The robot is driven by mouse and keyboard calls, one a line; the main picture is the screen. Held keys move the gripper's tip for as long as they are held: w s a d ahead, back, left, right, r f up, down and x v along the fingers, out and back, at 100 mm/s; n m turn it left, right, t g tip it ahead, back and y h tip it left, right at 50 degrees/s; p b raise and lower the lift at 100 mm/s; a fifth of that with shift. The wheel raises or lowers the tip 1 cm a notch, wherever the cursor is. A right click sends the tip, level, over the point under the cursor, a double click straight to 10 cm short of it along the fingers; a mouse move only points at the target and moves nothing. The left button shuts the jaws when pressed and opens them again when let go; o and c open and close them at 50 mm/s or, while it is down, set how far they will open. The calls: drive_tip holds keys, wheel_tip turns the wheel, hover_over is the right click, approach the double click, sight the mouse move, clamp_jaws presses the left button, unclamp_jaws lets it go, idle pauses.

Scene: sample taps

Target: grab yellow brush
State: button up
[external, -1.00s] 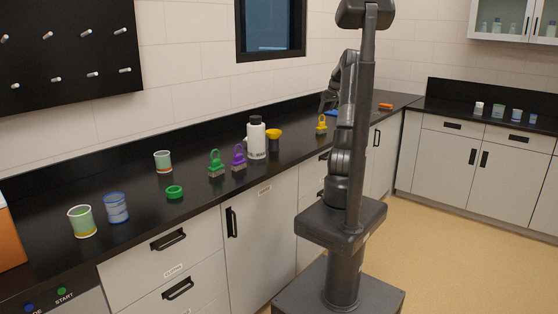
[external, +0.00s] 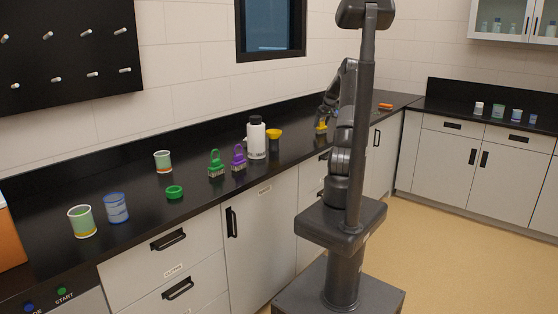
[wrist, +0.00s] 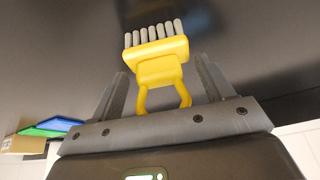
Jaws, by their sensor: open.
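The yellow brush (external: 320,129) stands on the black counter, to the right of the white bottle. In the wrist view the yellow brush (wrist: 158,65) shows its grey bristles at the top and its looped handle reaching down between my fingers. My gripper (wrist: 162,85) is open, with one finger on each side of the handle and gaps between them and the brush. In the external view my gripper (external: 323,113) is right above the brush and hides its top.
A white bottle (external: 257,138), a yellow funnel (external: 274,133), a purple brush (external: 239,158) and a green brush (external: 216,164) stand further left on the counter. An orange object (external: 385,106) lies to the right. Blue and green flat items (wrist: 50,128) show in the wrist view.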

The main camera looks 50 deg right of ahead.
drive_tip(key=shift+c, duration=0.5)
drive_tip(key=c, duration=0.6)
drive_tip(key=shift+r, duration=0.1)
